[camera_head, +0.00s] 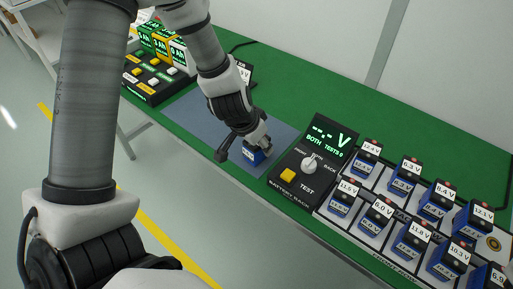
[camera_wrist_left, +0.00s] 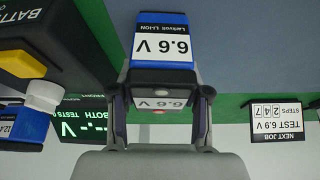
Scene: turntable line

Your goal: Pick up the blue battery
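The blue battery (camera_wrist_left: 160,25) has a black top and a white label reading 6.6 V. In the wrist view it sits between the two fingers of my left gripper (camera_wrist_left: 161,100), which lie close against its two sides. In the head view my left gripper (camera_head: 259,146) is over the blue-grey mat (camera_head: 195,110), with the battery (camera_head: 254,157) below it, partly hidden. The battery is at or just above the mat; I cannot tell if it touches. My right gripper is not in view.
The battery rack tester (camera_head: 290,186), with knob and yellow button, stands just right of the battery. A tray of several blue batteries (camera_head: 411,237) is farther right. A button box (camera_head: 150,80) stands at the left. A small sign (camera_wrist_left: 277,118) stands behind the mat.

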